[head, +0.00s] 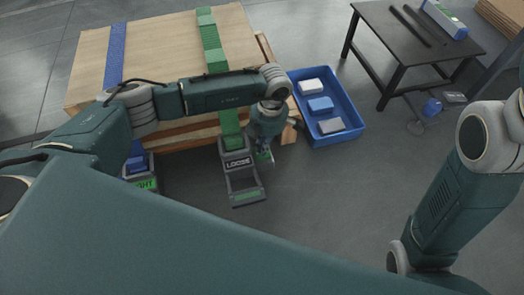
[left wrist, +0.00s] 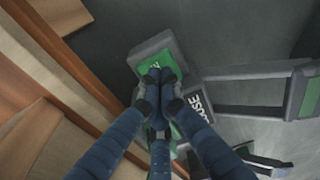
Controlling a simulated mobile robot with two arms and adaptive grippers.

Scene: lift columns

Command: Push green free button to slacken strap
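The green strap (head: 214,47) runs over the wooden load to a grey ratchet with a LOOSE label (head: 238,163). The ratchet's open handle frame (head: 232,186) lies toward me. In the left wrist view, a green patch that looks like the free button (left wrist: 146,70) sits on a grey housing beside the label (left wrist: 198,107). My left gripper (head: 265,157) is beside the ratchet, pointing down. Its fingertips (left wrist: 162,78) are together, over the green patch and partly hiding it; I cannot tell whether they touch it. My right gripper is out of view.
The wooden load (head: 160,50) also carries a blue strap (head: 115,52), whose ratchet (head: 140,168) has a partly hidden green label ending in GHT. A blue crate (head: 345,133) with several boxes stands to the right. A dark table (head: 405,45) stands beyond it.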

